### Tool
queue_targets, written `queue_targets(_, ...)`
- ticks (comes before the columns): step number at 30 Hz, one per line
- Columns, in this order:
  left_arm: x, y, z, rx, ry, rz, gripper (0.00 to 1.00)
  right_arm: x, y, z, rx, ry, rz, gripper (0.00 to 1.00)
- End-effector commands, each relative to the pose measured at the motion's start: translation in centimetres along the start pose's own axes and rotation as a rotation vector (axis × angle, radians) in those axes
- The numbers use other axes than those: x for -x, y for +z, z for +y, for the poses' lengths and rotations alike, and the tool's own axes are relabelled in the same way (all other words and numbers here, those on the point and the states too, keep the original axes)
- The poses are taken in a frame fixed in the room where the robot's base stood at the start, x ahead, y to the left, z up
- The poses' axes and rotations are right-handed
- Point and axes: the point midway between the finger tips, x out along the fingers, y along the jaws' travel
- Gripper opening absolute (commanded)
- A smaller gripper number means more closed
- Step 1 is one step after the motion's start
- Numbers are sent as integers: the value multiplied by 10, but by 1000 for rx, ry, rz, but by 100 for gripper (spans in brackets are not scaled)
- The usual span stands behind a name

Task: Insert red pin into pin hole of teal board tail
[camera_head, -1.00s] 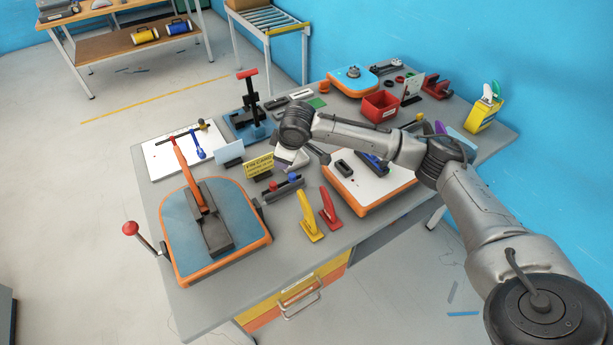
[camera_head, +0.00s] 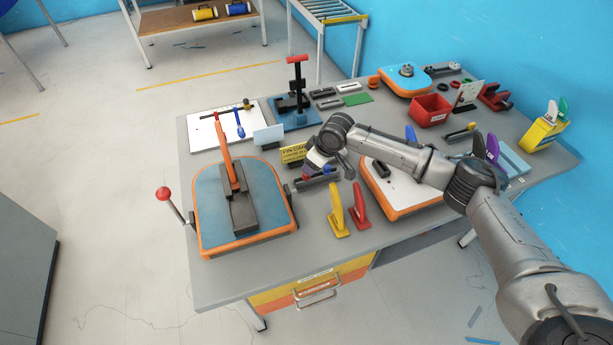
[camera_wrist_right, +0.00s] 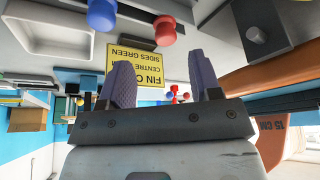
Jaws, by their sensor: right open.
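The teal board tail (camera_head: 262,190) with an orange rim lies at the front left of the table. A dark fin box with an upright orange fin (camera_head: 226,160) stands on it; its pin hole is too small to make out. The red pin (camera_wrist_right: 165,30) and a blue pin (camera_wrist_right: 102,14) stand on a dark holder block (camera_head: 318,182), their red and blue heads showing in the right wrist view. My right gripper (camera_wrist_right: 160,85) is open and empty; its purple fingers are near the pins, apart from them. In the head view it hides part of the holder. My left gripper is out of view.
A yellow sign (camera_head: 294,153) stands just behind the holder. A yellow fin (camera_head: 338,210) and a red fin (camera_head: 360,207) stand in front of it. A red-knobbed lever (camera_head: 163,193) rises at the left edge. A white board (camera_head: 403,190) with orange rim lies right, under my arm.

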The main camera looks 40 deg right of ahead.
Motion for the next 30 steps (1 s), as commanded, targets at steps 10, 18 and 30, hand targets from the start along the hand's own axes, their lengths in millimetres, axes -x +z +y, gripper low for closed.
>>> queue_targets(10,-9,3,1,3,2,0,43,-38,2,-8,1,0,0,58)
queue_targets(18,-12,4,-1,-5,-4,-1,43,-52,1,-8,2,0,1,58)
queue_targets(30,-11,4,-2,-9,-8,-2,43,-52,2,-8,1,0,0,39)
